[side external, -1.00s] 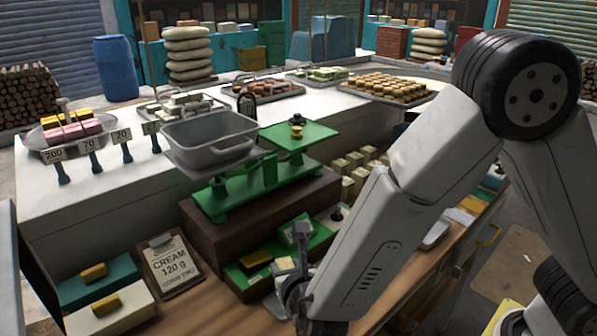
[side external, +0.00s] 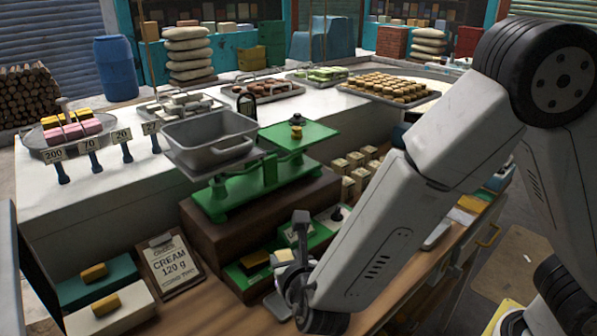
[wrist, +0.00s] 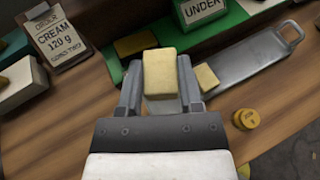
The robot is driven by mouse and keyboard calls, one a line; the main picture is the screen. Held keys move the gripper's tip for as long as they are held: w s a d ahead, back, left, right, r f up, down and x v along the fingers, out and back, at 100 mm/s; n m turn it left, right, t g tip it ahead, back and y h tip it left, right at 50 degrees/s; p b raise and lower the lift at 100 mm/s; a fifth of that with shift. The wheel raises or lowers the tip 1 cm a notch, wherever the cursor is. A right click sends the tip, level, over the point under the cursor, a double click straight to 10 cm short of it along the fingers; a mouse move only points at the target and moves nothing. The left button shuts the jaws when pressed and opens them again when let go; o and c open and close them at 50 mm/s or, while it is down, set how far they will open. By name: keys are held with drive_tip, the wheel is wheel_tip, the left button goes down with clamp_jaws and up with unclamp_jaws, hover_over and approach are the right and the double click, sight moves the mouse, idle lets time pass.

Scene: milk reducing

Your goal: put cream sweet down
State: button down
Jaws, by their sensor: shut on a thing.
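A pale cream sweet (wrist: 160,72) is clamped between the two fingers of my gripper (wrist: 159,80) in the wrist view. It hangs over the wooden counter, in front of the green tray. In the side view my gripper (side external: 293,262) is low beside the green tray, and the held sweet (side external: 283,255) shows only partly. A small pale piece (wrist: 206,77) lies on a flat metal scoop (wrist: 245,60).
A brass weight (wrist: 246,118) stands on the counter right of my gripper. The green scale (side external: 250,187) carries a grey pan (side external: 210,140). A card reading CREAM 120 g (side external: 171,268) and an UNDER sign (wrist: 203,8) stand nearby.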

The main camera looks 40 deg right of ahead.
wheel_tip(320, 180, up, 36)
drive_tip(key=w+d+m+g+h, duration=0.3)
drive_tip(key=w+d+m+h, duration=0.15)
drive_tip(key=w, duration=0.75)
drive_tip(key=shift+y, duration=0.25)
drive_tip(key=shift+w+d+f, duration=0.1)
drive_tip(key=shift+d+f, duration=0.1)
drive_tip(key=shift+f, duration=0.9)
drive_tip(key=shift+w+d+f, duration=0.1)
drive_tip(key=shift+d+f, duration=0.1)
drive_tip(key=shift+f, duration=0.85)
drive_tip(key=w+f, duration=0.3)
drive_tip(key=w, duration=0.1)
drive_tip(key=w+a+f, duration=0.1)
drive_tip(key=w+f, duration=0.2)
drive_tip(key=w, duration=0.1)
drive_tip(key=w+a+f, duration=0.1)
drive_tip(key=w+f, duration=0.2)
drive_tip(key=w, duration=0.2)
drive_tip(key=shift+a+f, duration=0.15)
drive_tip(key=shift+a, duration=0.05)
drive_tip(key=shift+w+f, duration=0.1)
drive_tip(key=shift+w, duration=0.05)
